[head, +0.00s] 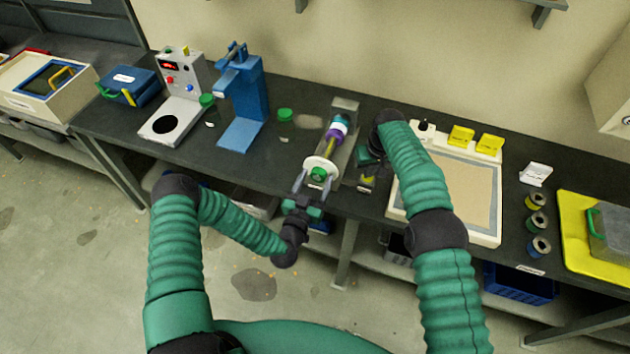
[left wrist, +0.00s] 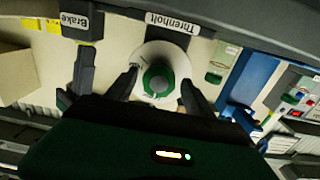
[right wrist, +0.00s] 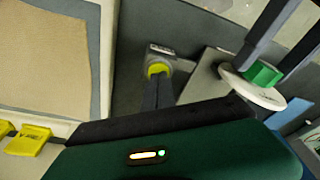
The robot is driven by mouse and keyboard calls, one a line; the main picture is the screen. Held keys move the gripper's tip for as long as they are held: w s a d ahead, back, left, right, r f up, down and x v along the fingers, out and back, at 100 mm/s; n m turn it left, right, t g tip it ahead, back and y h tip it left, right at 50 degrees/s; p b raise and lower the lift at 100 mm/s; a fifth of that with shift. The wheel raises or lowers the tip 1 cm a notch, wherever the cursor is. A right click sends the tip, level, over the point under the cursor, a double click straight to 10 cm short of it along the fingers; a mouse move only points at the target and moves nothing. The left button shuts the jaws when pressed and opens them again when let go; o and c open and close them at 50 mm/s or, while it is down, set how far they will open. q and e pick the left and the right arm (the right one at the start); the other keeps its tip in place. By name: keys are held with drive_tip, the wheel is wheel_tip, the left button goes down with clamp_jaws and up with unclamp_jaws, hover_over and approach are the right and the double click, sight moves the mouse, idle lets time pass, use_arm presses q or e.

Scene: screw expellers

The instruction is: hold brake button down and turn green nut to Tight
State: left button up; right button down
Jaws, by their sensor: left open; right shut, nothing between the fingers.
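The green nut (head: 318,174) sits on a white disc (head: 307,164) at the front end of the screw expeller. It also shows in the left wrist view (left wrist: 158,80) and right wrist view (right wrist: 262,74). My left gripper (head: 313,184) is open, with one finger on each side of the nut; contact cannot be told. The yellow brake button (right wrist: 158,70) is on a grey block labelled Brake (left wrist: 75,22). My right gripper (right wrist: 158,80) is shut and empty, its fingertips at the button, seemingly touching it. Whether the button is down, and the nut's setting, cannot be told.
The expeller's shaft with a purple and white collar (head: 338,127) runs behind the disc. A blue press (head: 243,100) and a green-lidded jar (head: 285,122) stand left. The bench's front edge is below the disc.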

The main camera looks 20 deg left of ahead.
use_arm(q)
drive_tip(key=shift+w, duration=0.45)
drive_tip(key=shift+s, duration=0.15)
idle(0.3)
drive_tip(key=c, duration=1)
drive_tip(key=m, duration=0.4)
drive_tip(key=shift+d, duration=0.15)
drive_tip(key=m, duration=0.4)
drive_tip(key=o, duration=1)
drive_tip(key=shift+a, duration=0.2)
